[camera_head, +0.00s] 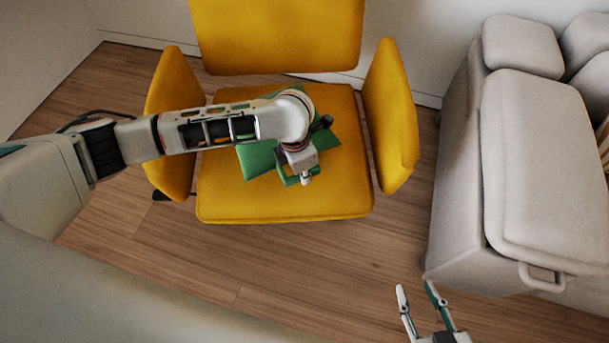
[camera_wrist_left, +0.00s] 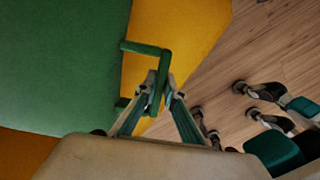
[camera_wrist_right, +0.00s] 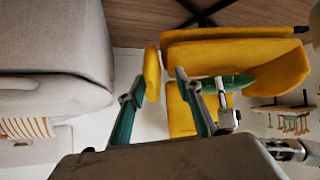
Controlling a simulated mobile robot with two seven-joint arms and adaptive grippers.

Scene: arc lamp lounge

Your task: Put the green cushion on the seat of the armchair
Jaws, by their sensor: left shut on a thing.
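The green cushion (camera_head: 257,159) is over the seat of the yellow armchair (camera_head: 235,205), partly hidden by my left arm. In the left wrist view the cushion (camera_wrist_left: 60,60) fills the upper left, with the seat behind it. My left gripper (camera_head: 304,179) is shut on the cushion's green loop handle (camera_wrist_left: 147,48). The right wrist view shows the cushion (camera_wrist_right: 238,82) edge-on at the seat. I cannot tell whether it touches the seat. My right gripper (camera_head: 416,287) is open and empty, in front of the chair at the lower right; its fingers also show in the right wrist view (camera_wrist_right: 159,79).
A grey sofa (camera_head: 545,150) stands right of the armchair, with a gap of floor between. The armchair's armrests (camera_head: 390,120) rise on both sides of the seat, and its backrest (camera_head: 280,35) is at the wall. The wooden floor (camera_head: 270,265) in front is clear.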

